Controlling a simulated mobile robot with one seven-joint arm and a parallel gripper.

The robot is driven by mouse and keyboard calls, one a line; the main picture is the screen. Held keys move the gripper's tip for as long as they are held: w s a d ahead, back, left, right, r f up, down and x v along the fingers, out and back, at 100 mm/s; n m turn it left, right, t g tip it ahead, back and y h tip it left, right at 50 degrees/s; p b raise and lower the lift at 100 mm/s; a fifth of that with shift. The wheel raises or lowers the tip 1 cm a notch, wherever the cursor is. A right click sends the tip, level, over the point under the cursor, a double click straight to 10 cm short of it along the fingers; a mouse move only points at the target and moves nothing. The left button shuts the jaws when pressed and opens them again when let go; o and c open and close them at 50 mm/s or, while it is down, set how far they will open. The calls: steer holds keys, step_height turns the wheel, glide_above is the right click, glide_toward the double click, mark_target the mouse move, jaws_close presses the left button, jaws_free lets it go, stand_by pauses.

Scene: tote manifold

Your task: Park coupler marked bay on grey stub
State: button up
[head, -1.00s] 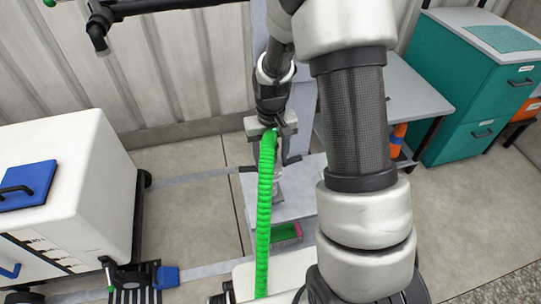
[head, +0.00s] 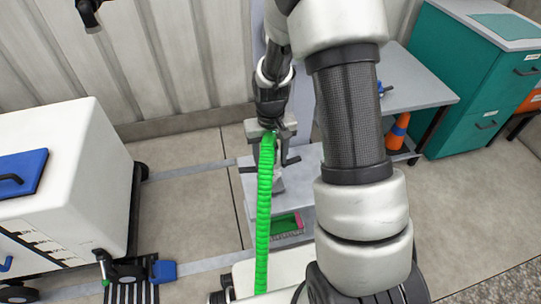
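My gripper (head: 270,132) is in the middle of the head view, pointing down and away from me in front of a grey stand. The ribbed green hose (head: 264,210) rises from the lower edge of the view and ends at my gripper, so the gripper appears shut on the coupler at the hose end. The coupler is mostly hidden by the fingers and hose, and no bay mark can be read. Dark bars stick out on both sides just below the gripper. I cannot make out which part is the grey stub.
A white cart (head: 65,180) with a blue pad stands left. A low grey shelf (head: 292,207) below the gripper holds a green and pink tray (head: 285,224). Floor between cart and stand is clear.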

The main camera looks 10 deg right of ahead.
steer(key=shift+f+b, duration=1.5)
steer(key=shift+f, duration=0.9)
steer(key=o, duration=1.5)
step_height(320, 180, up, 17)
steer(key=p, duration=0.5)
steer(key=shift+r, duration=0.2)
